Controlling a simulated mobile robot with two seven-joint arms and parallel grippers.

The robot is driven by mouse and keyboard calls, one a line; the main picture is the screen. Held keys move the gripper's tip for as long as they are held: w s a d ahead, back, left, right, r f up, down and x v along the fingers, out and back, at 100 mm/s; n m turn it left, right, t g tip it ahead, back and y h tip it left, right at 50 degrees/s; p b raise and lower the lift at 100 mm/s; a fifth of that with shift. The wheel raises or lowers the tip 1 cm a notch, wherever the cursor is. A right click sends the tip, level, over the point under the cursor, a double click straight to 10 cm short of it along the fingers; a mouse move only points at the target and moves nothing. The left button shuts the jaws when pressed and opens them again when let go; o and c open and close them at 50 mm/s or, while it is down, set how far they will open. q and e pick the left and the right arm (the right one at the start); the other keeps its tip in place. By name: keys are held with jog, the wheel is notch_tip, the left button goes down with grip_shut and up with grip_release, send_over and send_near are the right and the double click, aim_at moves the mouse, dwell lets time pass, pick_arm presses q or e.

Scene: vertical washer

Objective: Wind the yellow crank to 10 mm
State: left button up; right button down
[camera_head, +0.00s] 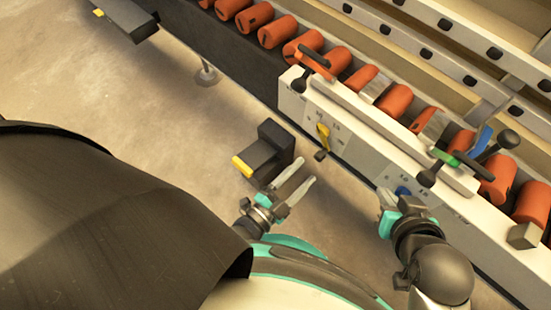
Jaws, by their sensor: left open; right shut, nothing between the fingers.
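The yellow crank (323,131) is on the pale front panel of the machine, with a dark knob (320,155) at its lower end. Small scale marks surround it, too small to read surely. My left gripper (301,178) is open and empty, below and left of the crank and apart from it in the picture, its fingers pointing up toward the panel. My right gripper (386,197) is shut and empty, further right beside a blue part (403,190) on the same panel. I cannot tell whether it touches the panel.
A black block with a yellow end (265,158) juts out just left of the crank and above my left gripper. Dark-handled levers (312,62), a green lever (445,157) and a blue lever (482,140) stand along the panel top. Orange rollers (278,32) line the conveyor behind. Open floor (150,90) lies left.

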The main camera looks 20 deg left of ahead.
pick_arm(q)
jog(key=p+v, duration=0.1)
jog(key=v, duration=0.8)
pick_arm(e)
jog(key=s+d+g, duration=0.1)
jog(key=s+d+g+h, duration=0.1)
jog(key=s+d, duration=0.1)
jog(key=shift+d+r+g, duration=0.2)
jog(key=shift+r+g, duration=0.15)
jog(key=shift+g, duration=0.05)
pick_arm(q)
jog(key=shift+w, duration=0.1)
